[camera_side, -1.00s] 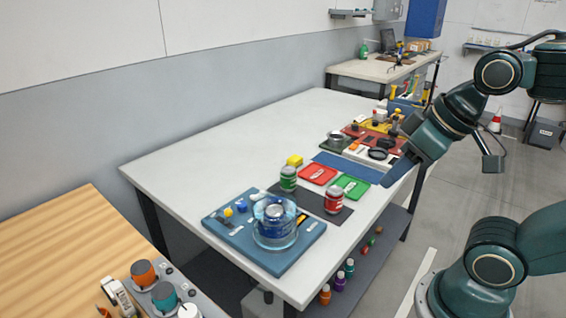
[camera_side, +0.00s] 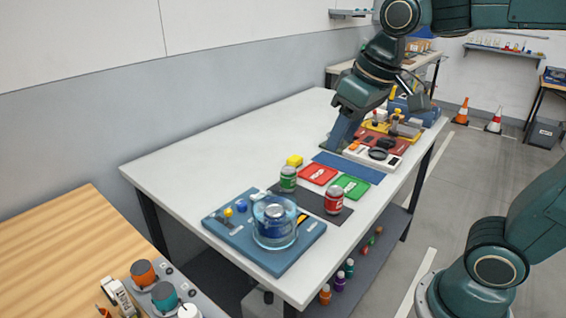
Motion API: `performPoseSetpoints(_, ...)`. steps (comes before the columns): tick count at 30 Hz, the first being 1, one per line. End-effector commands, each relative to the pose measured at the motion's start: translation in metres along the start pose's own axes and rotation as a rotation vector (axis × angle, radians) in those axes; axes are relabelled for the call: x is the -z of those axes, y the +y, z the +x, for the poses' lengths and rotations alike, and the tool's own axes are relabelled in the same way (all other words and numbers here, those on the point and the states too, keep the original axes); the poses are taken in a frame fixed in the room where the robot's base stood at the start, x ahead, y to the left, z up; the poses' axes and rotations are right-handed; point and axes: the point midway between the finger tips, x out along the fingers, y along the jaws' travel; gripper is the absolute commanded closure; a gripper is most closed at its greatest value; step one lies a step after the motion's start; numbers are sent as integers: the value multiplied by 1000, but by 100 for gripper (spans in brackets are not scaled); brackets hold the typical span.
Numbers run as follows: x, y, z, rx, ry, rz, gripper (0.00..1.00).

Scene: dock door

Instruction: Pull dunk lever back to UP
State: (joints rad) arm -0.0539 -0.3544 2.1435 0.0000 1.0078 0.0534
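A blue board (camera_side: 222,223) lies at the near end of the white table. On it stands a clear round tank (camera_side: 274,240) with a blue part inside. Left of the tank are a small yellow knob (camera_side: 228,212) and a blue knob (camera_side: 241,206). A yellow-and-black part (camera_side: 302,218) shows at the tank's right. I cannot tell which of these is the dunk lever, or its position. My gripper (camera_side: 331,147) points down near the table's far part, well away from the blue board. Its fingers look like one blue-grey wedge, so their opening does not show.
A green can (camera_side: 288,179) and a red can (camera_side: 334,200) stand on a dark mat. A white panel (camera_side: 364,157) is by my gripper. The table's left side is clear.

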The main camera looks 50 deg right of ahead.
Motion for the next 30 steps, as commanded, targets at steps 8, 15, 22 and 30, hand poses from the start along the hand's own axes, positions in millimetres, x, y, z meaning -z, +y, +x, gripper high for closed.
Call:
performPoseSetpoints(8,58,-13,20,3,-82,0,60)
performPoseSetpoints(15,102,-27,48,3,-150,1,60)
performPoseSetpoints(22,140,-42,83,-1,-214,1,60)
performPoseSetpoints(30,174,-61,134,-9,-288,1,60)
